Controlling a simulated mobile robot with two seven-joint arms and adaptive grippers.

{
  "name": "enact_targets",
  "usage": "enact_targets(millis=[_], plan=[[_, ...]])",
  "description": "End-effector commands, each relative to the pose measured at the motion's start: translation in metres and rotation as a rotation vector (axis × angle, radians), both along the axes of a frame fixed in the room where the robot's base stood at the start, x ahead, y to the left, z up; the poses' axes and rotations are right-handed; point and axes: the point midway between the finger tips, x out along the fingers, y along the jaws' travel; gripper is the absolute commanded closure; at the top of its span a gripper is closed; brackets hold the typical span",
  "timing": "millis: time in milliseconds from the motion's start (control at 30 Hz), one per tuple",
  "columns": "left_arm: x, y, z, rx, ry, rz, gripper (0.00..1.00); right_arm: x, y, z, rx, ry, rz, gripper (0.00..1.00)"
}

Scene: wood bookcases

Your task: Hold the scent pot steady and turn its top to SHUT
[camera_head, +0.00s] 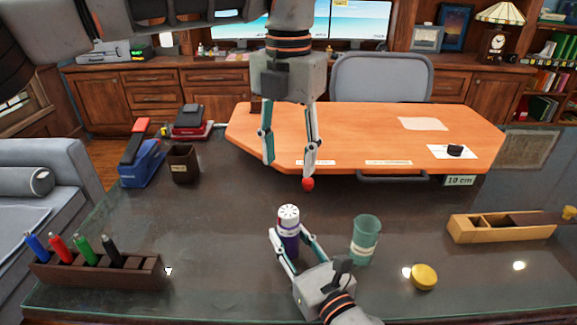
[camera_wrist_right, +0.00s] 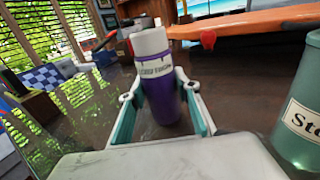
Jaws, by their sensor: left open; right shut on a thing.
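The scent pot (camera_head: 290,243) stands upright on the dark glass desk. It has a purple body, a white top (camera_head: 289,215) with dark slots, and a pale label band. My right gripper (camera_head: 288,236) is shut on its body from the front; the right wrist view shows the purple body (camera_wrist_right: 160,103) between the fingers and the white top (camera_wrist_right: 150,42) above them. The label's words are too blurred to read. My left gripper (camera_head: 288,171) is open and empty, pointing down, above and behind the pot, apart from its top.
A green tumbler (camera_head: 365,241) stands close to the right of the pot. Further right are a yellow lid (camera_head: 424,277) and a wooden tray (camera_head: 460,228). A dark rack (camera_head: 140,276) with several markers lies at left. An orange tabletop (camera_head: 360,128) stretches behind.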

Motion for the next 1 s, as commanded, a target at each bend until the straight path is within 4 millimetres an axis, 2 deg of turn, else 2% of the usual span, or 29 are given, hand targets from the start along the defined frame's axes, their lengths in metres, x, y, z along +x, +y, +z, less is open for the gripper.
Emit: enact_targets(millis=[333,367,400,433,800,1000], plan=[[0.000,0.000,0.000,0.000,0.001,0.000,0.54,0.000,0.000,0.000,0.000,0.000,0.000,0.95],[0.000,0.000,0.000,0.000,0.001,0.000,0.54,0.000,0.000,0.000,0.000,0.000,0.000,0.63],[0.000,0.000,0.000,0.000,0.001,0.000,0.54,0.000,0.000,0.000,0.000,0.000,0.000,0.53],[0.000,0.000,0.000,0.000,0.001,0.000,0.54,0.000,0.000,0.000,0.000,0.000,0.000,0.49],[0.000,0.000,0.000,0.000,0.001,0.000,0.54,-0.002,-0.001,0.000,0.000,0.001,0.000,0.49],[0.000,0.000,0.000,0.000,0.001,0.000,0.54,-0.024,-0.012,-0.001,0.001,0.003,0.000,0.49]])
